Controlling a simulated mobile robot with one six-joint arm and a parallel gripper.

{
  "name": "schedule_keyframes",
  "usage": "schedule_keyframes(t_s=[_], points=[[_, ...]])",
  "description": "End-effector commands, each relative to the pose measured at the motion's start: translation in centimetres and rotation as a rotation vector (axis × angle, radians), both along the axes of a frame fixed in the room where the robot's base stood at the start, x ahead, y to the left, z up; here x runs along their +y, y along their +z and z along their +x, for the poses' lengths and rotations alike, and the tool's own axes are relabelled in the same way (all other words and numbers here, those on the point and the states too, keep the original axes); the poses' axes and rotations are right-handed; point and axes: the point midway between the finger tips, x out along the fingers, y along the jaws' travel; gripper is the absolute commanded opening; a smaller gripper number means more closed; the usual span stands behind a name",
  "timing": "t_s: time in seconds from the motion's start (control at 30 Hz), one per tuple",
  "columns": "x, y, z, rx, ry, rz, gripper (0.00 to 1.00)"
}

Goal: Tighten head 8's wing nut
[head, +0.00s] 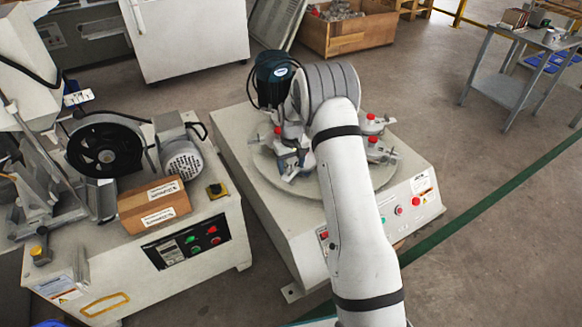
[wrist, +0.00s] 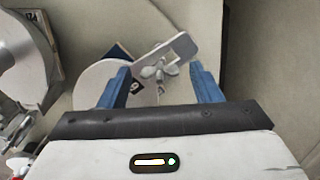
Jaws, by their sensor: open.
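My gripper (wrist: 162,68) is open, with one blue finger on each side of the wing nut and bracket. A clear gap shows between the fingers and the nut, and I cannot tell the height between them. A dark tag with a white digit (wrist: 136,87) lies by the left finger; the digit is too small to read surely. In the head view my gripper (head: 291,165) is low over the round disc (head: 272,176), and the wing nut is hidden.
Other heads with red knobs (head: 372,141) stand on the disc's right side. A dark green motor (head: 274,78) rises behind my arm. The machine's front panel has red buttons (head: 416,201). A bench with a cardboard box (head: 153,207) stands at the left.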

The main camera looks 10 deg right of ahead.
Motion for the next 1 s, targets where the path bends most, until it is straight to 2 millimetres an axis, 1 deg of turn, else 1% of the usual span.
schedule_keyframes(t_s=[0.17, 0.2, 0.73, 0.77, 1.0], points=[[-0.04, 0.03, 0.02, 0.000, -0.001, 0.000, 0.58], [-0.04, 0.04, 0.01, 0.000, -0.001, 0.000, 0.57], [-0.08, 0.04, 0.00, 0.000, -0.001, 0.000, 0.14], [0.14, 0.04, 0.00, 0.000, -0.002, 0.000, 0.14], [-0.06, 0.12, -0.02, 0.000, -0.031, 0.001, 0.14]])
